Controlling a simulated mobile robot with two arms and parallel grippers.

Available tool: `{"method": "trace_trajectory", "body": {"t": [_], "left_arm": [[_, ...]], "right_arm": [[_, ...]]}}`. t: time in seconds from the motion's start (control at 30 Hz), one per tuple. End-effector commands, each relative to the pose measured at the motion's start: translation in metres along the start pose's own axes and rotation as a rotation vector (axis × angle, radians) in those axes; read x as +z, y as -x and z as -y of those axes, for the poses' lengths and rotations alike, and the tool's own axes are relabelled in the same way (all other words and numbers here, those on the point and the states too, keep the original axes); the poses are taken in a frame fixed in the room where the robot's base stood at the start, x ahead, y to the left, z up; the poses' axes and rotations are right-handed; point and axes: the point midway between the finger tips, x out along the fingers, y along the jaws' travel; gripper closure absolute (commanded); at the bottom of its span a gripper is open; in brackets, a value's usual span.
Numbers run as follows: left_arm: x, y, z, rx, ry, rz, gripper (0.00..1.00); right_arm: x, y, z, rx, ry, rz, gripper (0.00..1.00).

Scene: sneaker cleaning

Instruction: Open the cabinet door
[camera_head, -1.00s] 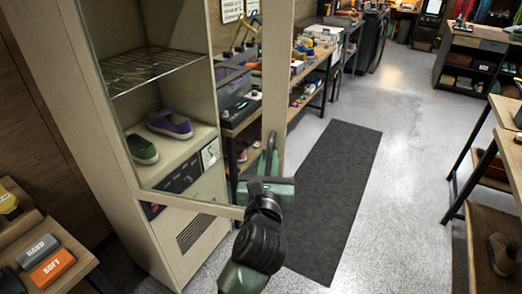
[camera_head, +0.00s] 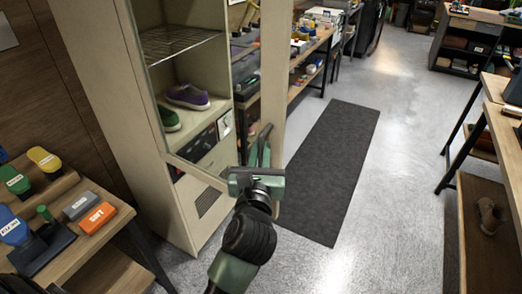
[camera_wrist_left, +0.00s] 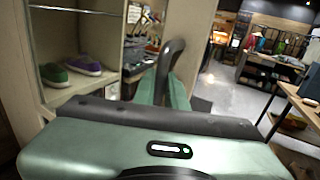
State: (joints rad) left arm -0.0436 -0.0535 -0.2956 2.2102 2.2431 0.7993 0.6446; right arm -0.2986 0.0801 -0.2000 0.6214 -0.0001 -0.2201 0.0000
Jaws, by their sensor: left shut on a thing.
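The tall beige cabinet (camera_head: 118,75) stands left of centre in the head view. Its glass door has a beige frame (camera_head: 272,70) and stands partly open, its free edge out in front of the cabinet. My left gripper (camera_head: 262,146) is shut on the door's dark handle, beside that free edge. The curved handle (camera_wrist_left: 170,52) rises between the green fingers (camera_wrist_left: 164,92) in the left wrist view. The fingers hide its lower part. A purple shoe (camera_head: 188,97) and a green shoe (camera_head: 168,119) sit inside. My right gripper is out of view.
A side table at lower left holds brushes and blocks, including an orange block (camera_head: 97,217). Shelves with goods (camera_head: 305,45) run behind the door. A dark mat (camera_head: 330,175) lies on open grey floor. A bench (camera_head: 475,230) stands at right.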

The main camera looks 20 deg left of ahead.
Motion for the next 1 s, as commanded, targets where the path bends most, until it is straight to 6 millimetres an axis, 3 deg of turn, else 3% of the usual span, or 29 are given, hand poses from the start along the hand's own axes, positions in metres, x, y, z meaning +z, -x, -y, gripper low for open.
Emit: {"method": "trace_trajectory", "body": {"t": [0.17, 0.2, 0.27, 0.63, 1.0], "left_arm": [[0.000, 0.000, 0.000, 0.000, 0.000, 0.000, 1.00], [0.000, 0.000, 0.000, 0.000, 0.000, 0.000, 0.79], [0.000, 0.000, 0.000, 0.001, 0.000, 0.000, 0.66], [-0.001, 0.004, 0.000, 0.000, -0.001, 0.000, 0.66], [-0.004, 0.062, 0.000, -0.001, 0.001, -0.002, 0.66]], "right_arm": [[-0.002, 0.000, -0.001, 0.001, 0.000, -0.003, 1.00], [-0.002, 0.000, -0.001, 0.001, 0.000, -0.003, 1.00], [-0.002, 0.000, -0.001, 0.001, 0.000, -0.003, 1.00], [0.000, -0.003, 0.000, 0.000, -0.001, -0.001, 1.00], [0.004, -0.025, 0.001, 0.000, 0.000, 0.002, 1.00]]}}
